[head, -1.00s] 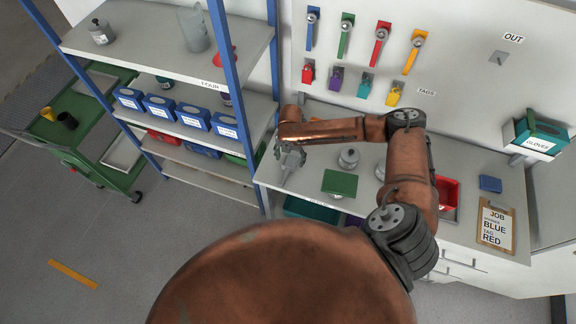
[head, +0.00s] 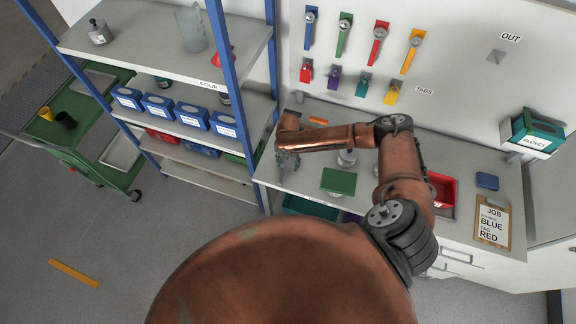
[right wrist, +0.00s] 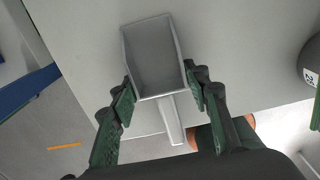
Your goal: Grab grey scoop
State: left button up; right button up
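The grey scoop (right wrist: 153,58) lies on the pale worktop in the right wrist view, its pan pointing away from me and its handle (right wrist: 171,119) towards me. My right gripper (right wrist: 162,90) is open, with one green-padded finger on each side of the scoop near where pan and handle join. I cannot tell whether either finger touches it. In the head view my right gripper (head: 287,160) is at the left end of the worktop, and the scoop is mostly hidden by it. My left gripper is not in view.
A blue-posted shelf (head: 240,60) stands close on the left. Coloured tools hang on the wall behind.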

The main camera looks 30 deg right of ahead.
jog(key=c, duration=0.6)
jog(key=shift+w+r, duration=0.1)
